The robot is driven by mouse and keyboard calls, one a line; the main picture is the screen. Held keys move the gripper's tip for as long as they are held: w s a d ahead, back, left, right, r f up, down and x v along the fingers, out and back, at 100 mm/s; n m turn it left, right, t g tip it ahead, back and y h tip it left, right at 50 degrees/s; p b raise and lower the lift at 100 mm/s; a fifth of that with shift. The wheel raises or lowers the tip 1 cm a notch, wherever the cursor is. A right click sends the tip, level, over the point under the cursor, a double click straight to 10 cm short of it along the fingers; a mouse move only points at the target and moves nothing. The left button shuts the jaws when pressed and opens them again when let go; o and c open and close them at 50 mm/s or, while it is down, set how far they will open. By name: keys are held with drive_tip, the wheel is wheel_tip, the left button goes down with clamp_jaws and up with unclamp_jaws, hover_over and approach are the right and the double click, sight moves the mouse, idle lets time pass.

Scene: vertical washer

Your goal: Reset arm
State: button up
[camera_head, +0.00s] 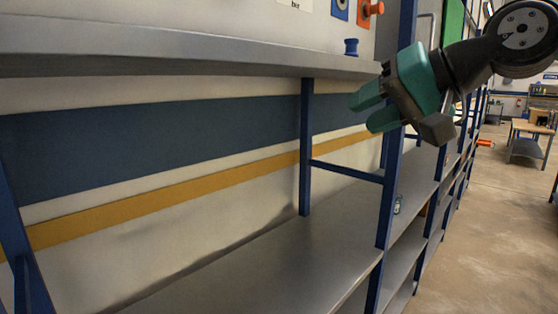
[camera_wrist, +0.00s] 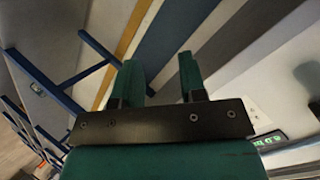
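My gripper (camera_head: 366,108) shows at the upper right of the head view, in front of a blue shelf post. Its two green fingers point left and a little down, with a gap between them. In the wrist view, my gripper (camera_wrist: 161,78) has its two fingers apart with nothing between them. The wall's stripes show beyond the fingertips. My arm reaches in from the upper right. The gripper does not appear to touch the shelving, though its exact distance from it is hard to tell.
Grey shelving (camera_head: 260,255) with blue posts runs along the wall. A small blue object (camera_head: 351,47) sits on the upper shelf (camera_head: 180,50). Open floor (camera_head: 480,240) lies to the right, with a wooden table (camera_head: 531,127) farther off.

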drive_tip(key=s+f+n+g+h+b, duration=0.1)
drive_tip(key=s+f+n+g+b, duration=0.1)
drive_tip(key=s+f, duration=0.4)
drive_tip(key=s+d+f+n+g+h+b, duration=0.1)
drive_tip(key=s+f+n+g+h+b, duration=0.1)
drive_tip(key=s+f, duration=0.5)
drive_tip(key=s+f+n+g+h+b, duration=0.2)
drive_tip(key=s+f+g, duration=0.2)
drive_tip(key=f, duration=1.2)
drive_tip(key=s, duration=0.3)
drive_tip(key=shift+s+d+f+n, duration=0.15)
drive_tip(key=shift+s+f+n, duration=0.1)
drive_tip(key=shift+n, duration=0.15)
